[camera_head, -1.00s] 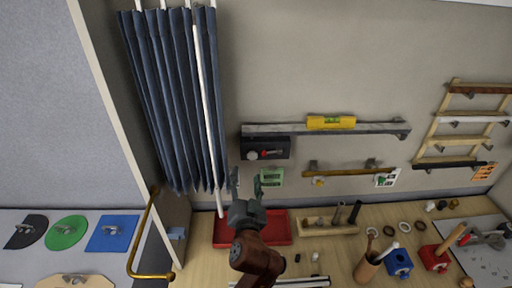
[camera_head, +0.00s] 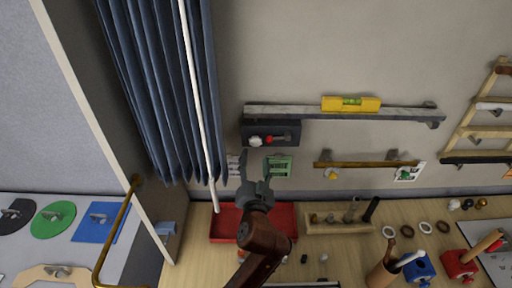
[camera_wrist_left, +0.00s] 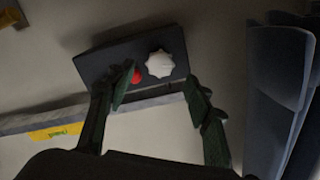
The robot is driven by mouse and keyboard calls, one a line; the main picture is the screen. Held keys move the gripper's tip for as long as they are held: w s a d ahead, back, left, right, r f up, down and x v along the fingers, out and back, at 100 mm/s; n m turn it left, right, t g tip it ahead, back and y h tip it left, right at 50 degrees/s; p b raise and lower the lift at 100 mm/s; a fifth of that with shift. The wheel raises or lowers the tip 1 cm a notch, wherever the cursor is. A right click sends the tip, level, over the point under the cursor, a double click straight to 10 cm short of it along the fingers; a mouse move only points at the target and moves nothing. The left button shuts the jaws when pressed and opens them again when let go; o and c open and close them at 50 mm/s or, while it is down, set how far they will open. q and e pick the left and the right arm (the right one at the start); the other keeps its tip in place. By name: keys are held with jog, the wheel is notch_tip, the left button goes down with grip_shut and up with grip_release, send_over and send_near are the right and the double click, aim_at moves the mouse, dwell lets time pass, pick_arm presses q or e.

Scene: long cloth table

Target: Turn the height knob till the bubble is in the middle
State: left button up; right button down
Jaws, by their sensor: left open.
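A dark box (camera_head: 287,128) is on the wall under the left end of a grey bar (camera_head: 310,112). It carries a white knob (camera_head: 255,141) and a smaller red part; the lobed white knob (camera_wrist_left: 160,63) and red part (camera_wrist_left: 136,76) show clearly in the left wrist view. A yellow level (camera_head: 368,104) with a green vial sits on the bar; its bubble is too small to read. My left gripper (camera_head: 257,163) is open just below the box. In the wrist view its fingers (camera_wrist_left: 160,92) are spread below the white knob, apart from it. My right gripper is not in view.
Blue curtains (camera_head: 160,90) and a white rod hang at left. A red tray (camera_head: 226,222), a wooden rack (camera_head: 335,228) and loose rings lie on the table below. A brass bar (camera_head: 365,164) is at right.

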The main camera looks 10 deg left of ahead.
aim_at(255, 144)
pick_arm(q)
jog(key=w, duration=0.2)
jog(key=w+a+p, duration=0.1)
jog(key=w, duration=0.3)
jog(key=shift+w+a+r+p, duration=0.1)
jog(key=shift+w+a+p, duration=0.2)
jog(key=shift+p, duration=0.1)
jog(key=shift+w, duration=0.3)
jog(key=c, duration=1.2)
